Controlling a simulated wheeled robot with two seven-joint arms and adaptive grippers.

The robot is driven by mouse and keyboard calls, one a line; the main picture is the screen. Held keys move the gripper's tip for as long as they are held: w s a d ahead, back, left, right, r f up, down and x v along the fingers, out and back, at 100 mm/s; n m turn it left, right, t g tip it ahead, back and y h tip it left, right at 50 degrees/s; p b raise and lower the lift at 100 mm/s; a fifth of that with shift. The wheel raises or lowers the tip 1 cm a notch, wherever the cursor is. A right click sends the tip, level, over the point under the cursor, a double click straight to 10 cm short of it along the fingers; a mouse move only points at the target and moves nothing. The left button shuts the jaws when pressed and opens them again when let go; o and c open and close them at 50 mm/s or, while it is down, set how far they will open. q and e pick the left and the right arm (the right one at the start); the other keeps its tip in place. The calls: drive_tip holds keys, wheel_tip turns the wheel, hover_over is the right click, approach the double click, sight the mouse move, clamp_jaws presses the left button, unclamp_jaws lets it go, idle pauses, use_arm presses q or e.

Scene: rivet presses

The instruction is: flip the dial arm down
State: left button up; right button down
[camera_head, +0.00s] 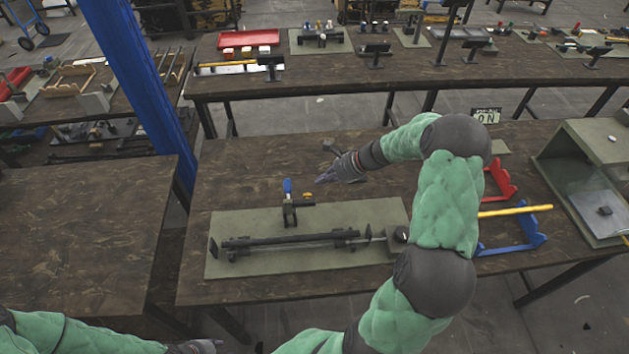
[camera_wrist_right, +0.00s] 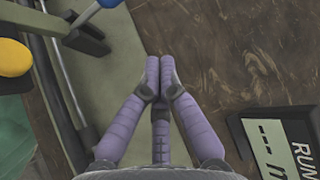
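A long fixture with dark parallel rods (camera_head: 290,241) lies on a green-grey mat (camera_head: 225,267) on the near table. At its back edge stands a dark clamp post with a blue handle (camera_head: 287,186) and an orange-yellow knob (camera_head: 307,196) beside it. The blue ball (camera_wrist_right: 110,2) and a yellow knob (camera_wrist_right: 12,57) show in the right wrist view. I cannot tell for certain which part is the dial arm. My right gripper (camera_head: 322,180) is right of the post, apart from it. In the wrist view its purple fingers (camera_wrist_right: 160,65) are together and empty. My left gripper (camera_head: 200,346) is at the bottom edge, mostly cut off.
A box labelled RUN (camera_wrist_right: 285,140) is right of my fingers. Red (camera_head: 500,180) and blue (camera_head: 515,240) brackets, with a yellow rod (camera_head: 515,210), and a grey-green open cabinet (camera_head: 590,150) are at right. A blue column (camera_head: 140,90) rises at left. The left table (camera_head: 80,220) is bare.

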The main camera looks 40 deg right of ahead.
drive_tip(key=b+x, duration=0.1)
drive_tip(key=x, duration=0.7)
drive_tip(key=shift+b, duration=0.3)
drive_tip(key=shift+w+a+r, duration=0.2)
drive_tip(key=shift+a+r, duration=0.95)
drive_tip(key=shift+r, duration=0.35)
